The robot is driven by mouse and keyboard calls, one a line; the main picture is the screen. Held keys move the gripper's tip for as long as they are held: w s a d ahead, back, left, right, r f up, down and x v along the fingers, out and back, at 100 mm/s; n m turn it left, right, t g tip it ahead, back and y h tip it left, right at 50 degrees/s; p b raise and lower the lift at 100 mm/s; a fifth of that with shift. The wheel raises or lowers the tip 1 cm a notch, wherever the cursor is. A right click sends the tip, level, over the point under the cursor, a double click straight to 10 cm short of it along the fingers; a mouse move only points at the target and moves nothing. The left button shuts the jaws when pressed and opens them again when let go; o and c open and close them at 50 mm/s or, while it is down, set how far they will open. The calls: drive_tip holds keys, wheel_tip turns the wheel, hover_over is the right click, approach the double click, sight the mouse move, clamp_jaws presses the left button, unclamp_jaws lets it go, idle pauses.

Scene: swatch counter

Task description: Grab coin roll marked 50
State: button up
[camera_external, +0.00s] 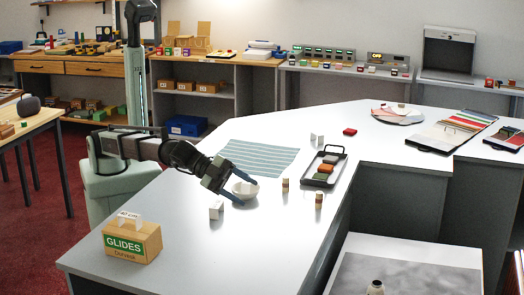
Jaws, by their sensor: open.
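Two small upright tan pieces with darker bands, which could be coin rolls, stand on the white counter: one (285,185) just right of my gripper and one (319,201) farther right and nearer the front. I cannot read a 50 on either. My gripper (249,192) is open, its two blue fingers spread on either side of a small white bowl (246,188). I cannot tell whether the fingers touch the bowl. Part of the bowl is hidden by the gripper.
A striped sheet (258,158) lies behind. The front middle counter is clear.

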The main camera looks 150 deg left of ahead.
drive_tip(key=s+a+f+n+g, duration=0.2)
drive_tip(key=s+a+n+g, duration=0.15)
drive_tip(key=a, duration=0.55)
drive_tip(key=s+a+f+n+g, duration=0.2)
drive_tip(key=s+a+n, duration=0.15)
drive_tip(key=a, duration=0.65)
drive_tip(key=n+g+h, duration=0.4)
drive_tip(key=n+h, duration=0.1)
approach(319, 192)
drive_tip(key=x, duration=0.6)
drive_tip(key=shift+w+f, duration=0.1)
drive_tip(key=shift+w, duration=0.1)
drive_tip(key=shift+t, duration=0.25)
drive_tip(key=shift+s+x, duration=0.2)
drive_tip(key=shift+x, duration=2.75)
drive_tip(key=shift+c, duration=0.4)
clamp_jaws()
